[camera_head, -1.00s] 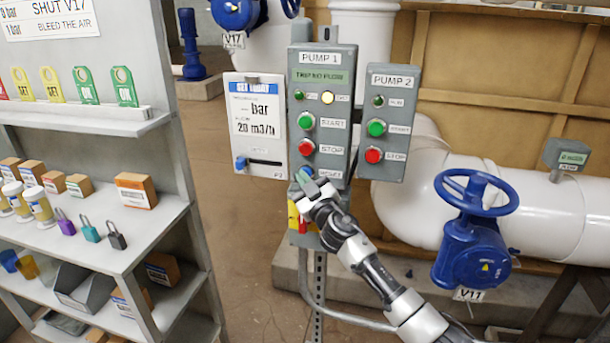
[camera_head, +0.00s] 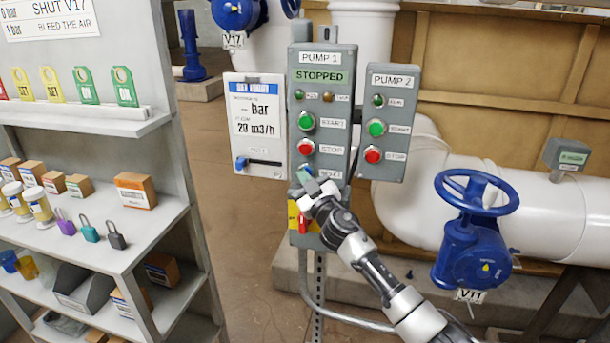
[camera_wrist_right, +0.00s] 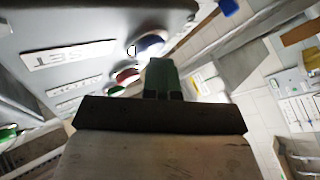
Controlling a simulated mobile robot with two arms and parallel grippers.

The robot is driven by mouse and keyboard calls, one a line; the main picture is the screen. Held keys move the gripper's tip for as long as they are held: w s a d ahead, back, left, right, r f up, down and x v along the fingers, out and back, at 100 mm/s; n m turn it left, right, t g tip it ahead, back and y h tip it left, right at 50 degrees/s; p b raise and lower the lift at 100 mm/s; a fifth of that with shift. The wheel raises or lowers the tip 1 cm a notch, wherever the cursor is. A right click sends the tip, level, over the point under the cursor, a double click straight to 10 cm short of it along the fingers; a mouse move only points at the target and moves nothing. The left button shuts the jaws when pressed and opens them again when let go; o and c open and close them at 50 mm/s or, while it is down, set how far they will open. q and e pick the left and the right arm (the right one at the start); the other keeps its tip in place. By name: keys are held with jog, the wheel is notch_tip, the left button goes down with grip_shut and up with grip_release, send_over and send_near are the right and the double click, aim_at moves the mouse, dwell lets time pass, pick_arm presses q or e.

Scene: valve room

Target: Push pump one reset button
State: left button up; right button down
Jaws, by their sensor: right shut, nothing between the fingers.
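The pump 1 panel (camera_head: 321,110) is a grey box whose display reads STOPPED. It carries a green START button (camera_head: 307,121), a red STOP button (camera_head: 307,147) and a blue RESET button (camera_head: 304,170) at the bottom. My right gripper (camera_head: 308,184) is shut and empty, its tips just at or below the blue button. In the right wrist view the blue button (camera_wrist_right: 150,44) shows just beyond the fingertips (camera_wrist_right: 162,72), beside the RESET label (camera_wrist_right: 68,56); I cannot tell whether they touch. My left gripper is out of view.
The pump 2 panel (camera_head: 387,122) stands close to the right, and a white gauge card (camera_head: 256,125) to the left. A yellow and red switch (camera_head: 302,219) sits under the gripper. A blue valve wheel (camera_head: 476,192) and a shelf (camera_head: 85,230) flank the space.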

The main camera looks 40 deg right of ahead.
dwell(0.3)
jog(key=shift+s+a+p, duration=0.3)
jog(key=shift+s+a, duration=0.3)
jog(key=shift+a, duration=0.05)
jog(key=s+a+p, duration=0.1)
jog(key=s+a, duration=0.2)
jog(key=shift+s+a, duration=0.1)
jog(key=shift+a, duration=0.3)
dwell(0.8)
